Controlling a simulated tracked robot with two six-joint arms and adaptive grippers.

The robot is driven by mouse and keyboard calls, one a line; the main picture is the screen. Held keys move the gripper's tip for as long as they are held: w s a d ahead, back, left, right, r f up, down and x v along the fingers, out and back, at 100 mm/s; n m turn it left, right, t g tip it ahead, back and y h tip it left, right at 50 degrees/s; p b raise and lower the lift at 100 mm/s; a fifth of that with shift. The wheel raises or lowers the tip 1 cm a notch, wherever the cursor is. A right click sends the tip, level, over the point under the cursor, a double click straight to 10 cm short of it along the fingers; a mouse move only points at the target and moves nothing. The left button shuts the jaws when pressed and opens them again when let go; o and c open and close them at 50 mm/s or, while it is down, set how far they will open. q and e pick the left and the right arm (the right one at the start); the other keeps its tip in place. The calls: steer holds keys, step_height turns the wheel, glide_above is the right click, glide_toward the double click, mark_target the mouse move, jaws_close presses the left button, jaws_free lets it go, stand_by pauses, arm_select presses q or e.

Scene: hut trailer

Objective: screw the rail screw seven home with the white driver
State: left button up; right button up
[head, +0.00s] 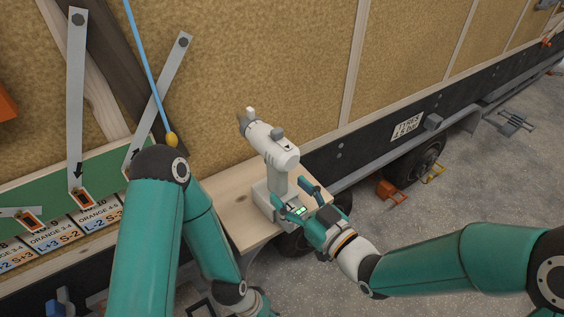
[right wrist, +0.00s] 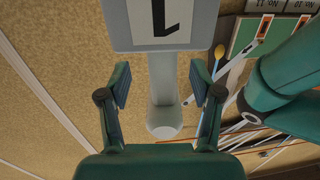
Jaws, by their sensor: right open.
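The white driver (head: 278,160) stands upright on a wooden shelf (head: 234,222) at the trailer's side, its handle rising from a pale block-like base. My right gripper (head: 308,197) is at the driver's lower part, coming from the right. In the right wrist view the driver's handle (right wrist: 163,85) lies between my two spread right fingers (right wrist: 163,92), with gaps on both sides. A block marked 1 (right wrist: 120,28) shows at the top there. I cannot make out rail screw seven.
Grey metal straps (head: 76,100) and a green board with orange-marked labels (head: 70,234) are on the left wall. A blue cord (head: 146,65) with a yellow end hangs near my left arm. A wheel (head: 415,160) and gravel (head: 455,195) lie beyond the shelf at right.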

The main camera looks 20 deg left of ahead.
mark_target(283, 188)
steer(key=p+x, duration=0.2)
steer(key=x, duration=0.3)
steer(key=shift+s+p, duration=0.2)
steer(key=shift+p, duration=0.2)
steer(key=shift+w+a+f, duration=0.1)
steer(key=shift+w+a, duration=0.2)
steer(key=shift+a, duration=0.15)
jaws_close()
